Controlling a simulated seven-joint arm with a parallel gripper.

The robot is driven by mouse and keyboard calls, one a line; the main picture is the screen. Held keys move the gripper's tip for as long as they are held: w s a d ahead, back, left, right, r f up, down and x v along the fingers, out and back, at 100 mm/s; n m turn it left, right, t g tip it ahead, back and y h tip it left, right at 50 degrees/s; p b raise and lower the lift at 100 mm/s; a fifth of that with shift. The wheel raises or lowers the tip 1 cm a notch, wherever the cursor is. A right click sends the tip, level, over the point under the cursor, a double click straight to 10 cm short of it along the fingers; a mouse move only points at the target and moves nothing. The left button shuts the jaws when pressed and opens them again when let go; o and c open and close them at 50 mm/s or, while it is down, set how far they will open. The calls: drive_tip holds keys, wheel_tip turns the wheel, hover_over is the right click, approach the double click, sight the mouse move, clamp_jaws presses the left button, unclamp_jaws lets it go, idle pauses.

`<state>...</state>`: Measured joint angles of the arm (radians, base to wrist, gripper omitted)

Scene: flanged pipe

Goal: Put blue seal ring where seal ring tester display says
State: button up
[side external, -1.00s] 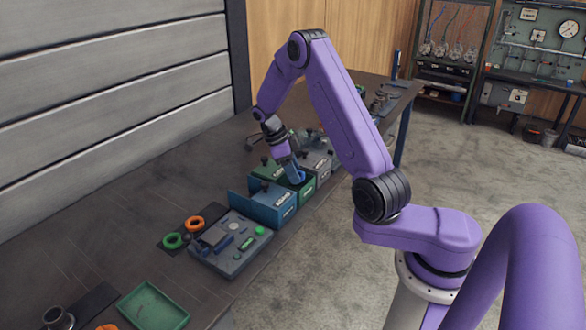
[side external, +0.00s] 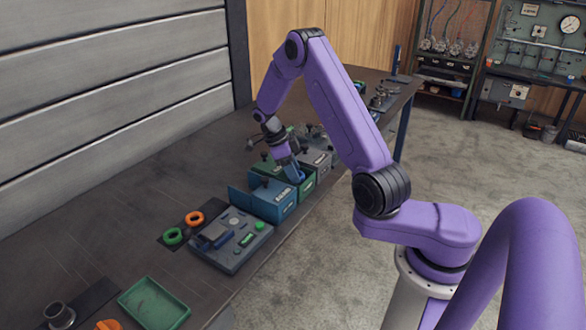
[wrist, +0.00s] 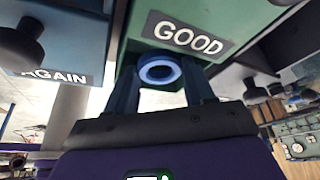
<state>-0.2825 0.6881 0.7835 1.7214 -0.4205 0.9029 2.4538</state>
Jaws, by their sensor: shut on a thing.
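My gripper (wrist: 160,85) is shut on the blue seal ring (wrist: 158,72), seen between the fingertips in the wrist view. The ring is in front of the green box labelled GOOD (wrist: 187,38). In the side view my gripper (side external: 294,174) is low over the row of boxes, by the green box (side external: 308,186); the ring cannot be made out there. The seal ring tester (side external: 231,241) is a grey flat unit in front of the boxes, with a green button and a small screen. Its display text is too small to read.
A blue box labelled AGAIN (wrist: 48,52) stands beside the green one, and a grey box (side external: 318,158) is on the other side. Green (side external: 173,236) and orange (side external: 195,218) rings lie by the tester. A green tray (side external: 153,302) is near the front.

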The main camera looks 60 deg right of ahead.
drive_tip(key=shift+f, duration=0.55)
idle(0.4)
drive_tip(key=o, duration=1.2)
drive_tip(key=shift+w, duration=0.1)
drive_tip(key=shift+c, duration=1.4)
drive_tip(key=shift+o, duration=0.2)
drive_tip(key=shift+o, duration=0.7)
drive_tip(key=shift+v, duration=0.8)
drive_tip(key=shift+s+d+r, duration=0.1)
drive_tip(key=shift+s+r, duration=0.05)
drive_tip(key=shift+r, duration=1.25)
drive_tip(key=shift+s+d+r, duration=0.1)
drive_tip(key=shift+s+r, duration=0.05)
drive_tip(key=shift+r, duration=1.25)
